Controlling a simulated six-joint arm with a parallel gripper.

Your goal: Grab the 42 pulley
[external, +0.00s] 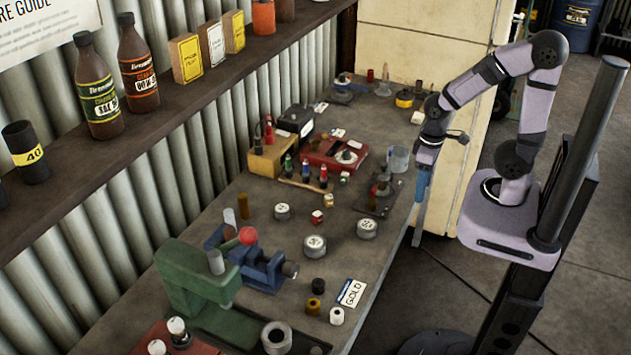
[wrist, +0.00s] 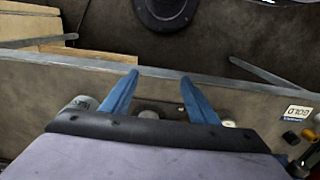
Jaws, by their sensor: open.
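Three grey disc-shaped pulleys with pale, marked tops lie flat on the bench in the external view: one at the left (external: 282,211), one at the front (external: 315,246) and one at the right (external: 367,229). Their numbers are too small to read with certainty, so I cannot tell which is the 42. My gripper (external: 421,195) hangs with blue fingers pointing down at the bench's right edge, right of the pulleys and apart from them. In the wrist view my gripper (wrist: 160,78) is open and empty.
A blue vise (external: 262,268) and green press (external: 195,280) stand at the near left. A GOLD card (external: 351,293) lies near the front edge. A clear cup (external: 397,158) and red tray (external: 335,153) stand farther back.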

